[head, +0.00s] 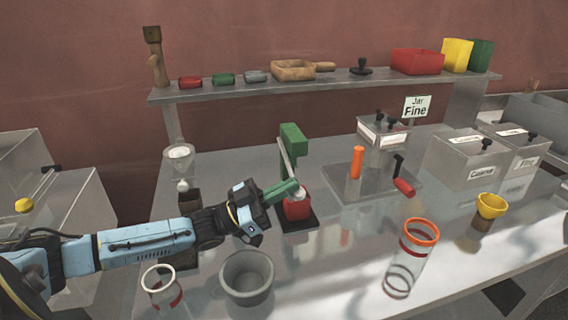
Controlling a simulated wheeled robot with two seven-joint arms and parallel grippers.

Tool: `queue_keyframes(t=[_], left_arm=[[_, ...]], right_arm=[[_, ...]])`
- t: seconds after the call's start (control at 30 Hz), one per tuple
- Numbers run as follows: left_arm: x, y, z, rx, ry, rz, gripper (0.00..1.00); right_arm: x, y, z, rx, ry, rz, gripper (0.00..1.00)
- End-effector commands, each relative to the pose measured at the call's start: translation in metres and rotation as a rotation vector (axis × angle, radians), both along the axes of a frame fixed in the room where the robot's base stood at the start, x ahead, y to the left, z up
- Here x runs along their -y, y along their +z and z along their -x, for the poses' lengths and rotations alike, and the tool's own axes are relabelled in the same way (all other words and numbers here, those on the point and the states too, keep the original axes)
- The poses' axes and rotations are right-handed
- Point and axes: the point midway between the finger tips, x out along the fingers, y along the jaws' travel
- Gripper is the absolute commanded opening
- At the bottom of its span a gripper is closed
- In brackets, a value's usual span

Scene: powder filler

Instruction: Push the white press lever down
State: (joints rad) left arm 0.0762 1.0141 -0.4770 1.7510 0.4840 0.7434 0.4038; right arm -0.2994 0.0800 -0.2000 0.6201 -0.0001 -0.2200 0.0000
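The press has a green upright (293,143) and a dark base (299,224) in the middle of the table. A thin white lever (287,160) slants steeply down from the upright's top. Its lower end is near a green cylindrical part (281,192) and a small white knob (299,194). A red block-like cup (296,210) stands on the base below them. My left gripper (254,212) comes in from the left, close beside the green part; I cannot tell whether they touch. Its fingers are hard to make out. My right gripper is out of view.
A grey bowl (247,277) and a clear red-banded jar (161,287) stand in front of my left arm. An orange-rimmed clear tube (411,258) and a yellow funnel (491,206) stand to the right. A shelf (330,82) runs behind.

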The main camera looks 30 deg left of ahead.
Motion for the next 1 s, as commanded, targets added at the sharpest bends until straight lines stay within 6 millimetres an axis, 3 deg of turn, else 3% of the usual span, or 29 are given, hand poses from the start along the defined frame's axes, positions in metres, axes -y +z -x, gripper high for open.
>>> queue_keyframes(t=[0.27, 0.33, 0.6, 1.0], left_arm=[[0.003, 0.042, 0.000, -0.001, -0.008, 0.000, 0.00], [-0.009, 0.023, 0.013, -0.008, -0.006, -0.004, 0.00], [-0.041, 0.000, 0.047, -0.006, -0.006, -0.003, 0.00], [-0.059, -0.010, 0.067, 0.001, -0.007, -0.001, 0.00]], right_arm=[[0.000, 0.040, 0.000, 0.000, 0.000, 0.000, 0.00], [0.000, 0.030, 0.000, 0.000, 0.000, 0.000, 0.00], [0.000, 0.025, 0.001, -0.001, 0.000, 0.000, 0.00], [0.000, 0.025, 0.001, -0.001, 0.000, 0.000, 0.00]])
